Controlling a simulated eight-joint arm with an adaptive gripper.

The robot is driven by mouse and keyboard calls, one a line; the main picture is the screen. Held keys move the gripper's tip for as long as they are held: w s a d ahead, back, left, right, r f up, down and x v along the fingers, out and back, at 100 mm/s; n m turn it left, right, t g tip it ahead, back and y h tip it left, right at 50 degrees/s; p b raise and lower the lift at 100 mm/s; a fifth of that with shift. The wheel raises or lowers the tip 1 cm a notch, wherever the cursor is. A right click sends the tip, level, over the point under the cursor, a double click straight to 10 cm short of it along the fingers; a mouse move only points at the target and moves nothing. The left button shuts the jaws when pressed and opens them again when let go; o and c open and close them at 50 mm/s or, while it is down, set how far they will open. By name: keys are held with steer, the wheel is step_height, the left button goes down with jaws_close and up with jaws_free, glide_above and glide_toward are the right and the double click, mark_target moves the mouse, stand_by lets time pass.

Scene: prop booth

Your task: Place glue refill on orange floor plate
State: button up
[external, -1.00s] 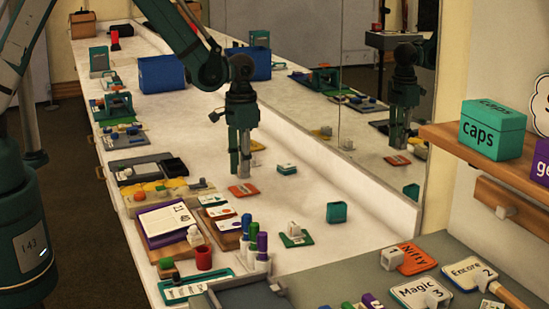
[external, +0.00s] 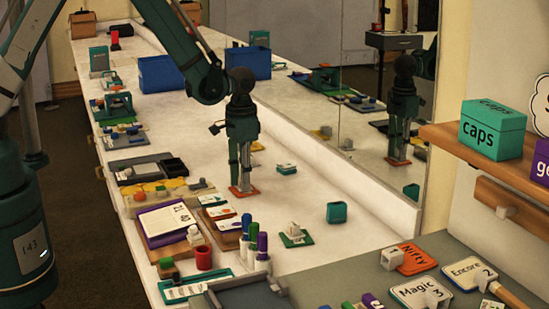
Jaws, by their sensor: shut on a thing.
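The orange floor plate (external: 254,191) lies flat on the white counter, right below my gripper (external: 240,184). My gripper points straight down, its fingertips at the plate's surface or just above it. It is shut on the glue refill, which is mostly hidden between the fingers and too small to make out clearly. I cannot tell whether the refill touches the plate. The mirror shows the same gripper and plate from the other side.
A teal-and-white block (external: 286,168) lies right of the plate. A white piece on a green plate (external: 297,239) and a teal open box (external: 337,212) stand nearer. Left are a yellow-topped tray (external: 157,190) and notebooks (external: 170,222). Bare counter surrounds the orange plate's right side.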

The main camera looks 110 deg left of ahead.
steer(key=shift+f, duration=0.15)
steer(key=o, duration=0.8)
steer(key=shift+r+p, duration=0.7)
steer(key=shift+r, duration=5.5)
